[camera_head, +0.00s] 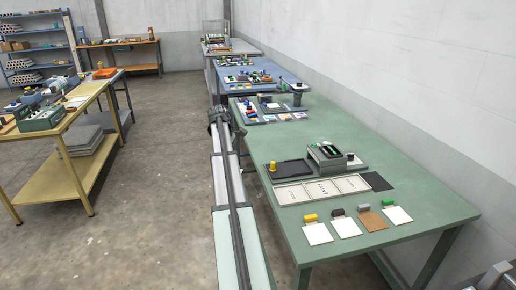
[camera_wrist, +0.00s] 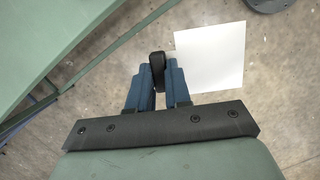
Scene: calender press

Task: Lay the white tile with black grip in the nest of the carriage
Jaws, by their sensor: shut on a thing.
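In the wrist view my gripper (camera_wrist: 157,85) is shut on the black grip (camera_wrist: 157,65) of a white tile (camera_wrist: 210,56). The tile extends to the right of the blue fingers, with floor behind it. My gripper and the held tile do not show in the head view. In the head view a small dark machine (camera_head: 325,153) stands on the green table, with a dark flat tray (camera_head: 291,171) left of it. I cannot tell which part is the carriage or its nest.
On the green table (camera_head: 430,195) lie white tiles with yellow (camera_head: 317,234), dark (camera_head: 346,227) and green (camera_head: 398,215) grips, and a brown tile (camera_head: 373,221). A cream three-part panel (camera_head: 322,189) and a dark mat (camera_head: 376,181) lie behind them. The table's right front is bare.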

